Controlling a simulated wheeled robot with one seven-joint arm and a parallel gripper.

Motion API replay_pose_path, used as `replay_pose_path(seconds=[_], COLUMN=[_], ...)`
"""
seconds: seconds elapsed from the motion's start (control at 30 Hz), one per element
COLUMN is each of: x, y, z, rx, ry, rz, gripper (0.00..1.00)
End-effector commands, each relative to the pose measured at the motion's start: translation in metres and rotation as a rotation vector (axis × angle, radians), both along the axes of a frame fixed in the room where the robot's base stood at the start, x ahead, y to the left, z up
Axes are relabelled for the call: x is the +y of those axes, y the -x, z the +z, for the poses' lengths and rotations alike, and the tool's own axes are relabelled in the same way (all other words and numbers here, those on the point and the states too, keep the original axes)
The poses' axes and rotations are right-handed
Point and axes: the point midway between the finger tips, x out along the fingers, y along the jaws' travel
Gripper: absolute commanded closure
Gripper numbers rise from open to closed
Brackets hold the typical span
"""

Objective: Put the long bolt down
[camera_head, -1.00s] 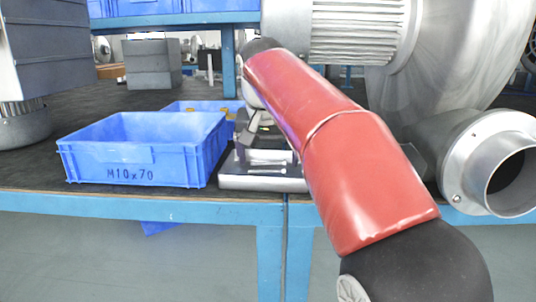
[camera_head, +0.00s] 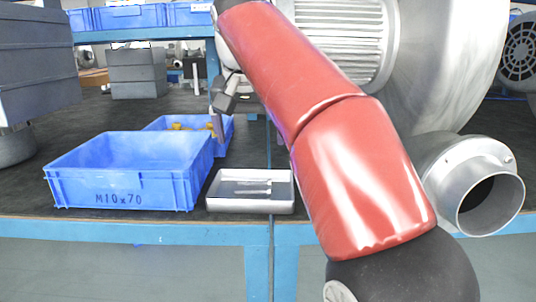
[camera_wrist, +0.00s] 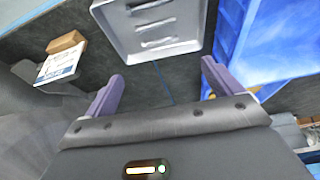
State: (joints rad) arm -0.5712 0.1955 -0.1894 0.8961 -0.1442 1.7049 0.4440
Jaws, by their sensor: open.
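A shallow grey metal tray (camera_head: 250,207) sits on the bench near its front edge, beside the blue bin. Several silver bolts (camera_head: 255,191) lie flat inside it; I cannot tell from their look which is the long bolt. In the wrist view the tray (camera_wrist: 126,43) is ahead of my gripper, with the bolts (camera_wrist: 158,43) lying apart on its floor. My gripper (camera_wrist: 163,84) is open, with nothing between its purple-grey fingers. In the head view my gripper (camera_head: 218,122) hangs above and behind the tray, partly hidden by my arm.
A blue bin marked M10x70 (camera_head: 150,192) stands left of the tray. A second blue bin (camera_head: 226,137) behind it holds yellow pieces (camera_head: 185,127). A large blower with a round pipe outlet (camera_head: 470,195) stands at the right. Grey blocks (camera_head: 135,75) are at the back left.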

Motion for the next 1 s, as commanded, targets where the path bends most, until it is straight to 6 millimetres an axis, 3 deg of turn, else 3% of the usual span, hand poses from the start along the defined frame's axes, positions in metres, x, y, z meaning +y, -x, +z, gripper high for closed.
replay_pose_path(seconds=[0.27,0.37,0.47,0.67,0.8,1.0], x=[-0.003,-0.018,-0.047,-0.098,-0.126,-0.15], y=[0.002,0.007,0.02,0.065,0.11,0.176], z=[0.001,-0.004,-0.016,-0.062,-0.112,-0.197], rx=[0.0,0.001,-0.001,-0.02,-0.043,-0.081], ry=[-0.001,-0.008,-0.02,-0.042,-0.044,-0.024], rz=[0.0,0.005,0.017,0.055,0.078,0.094], gripper=[0.09,0.09,0.09,0.09,0.09,0.09])
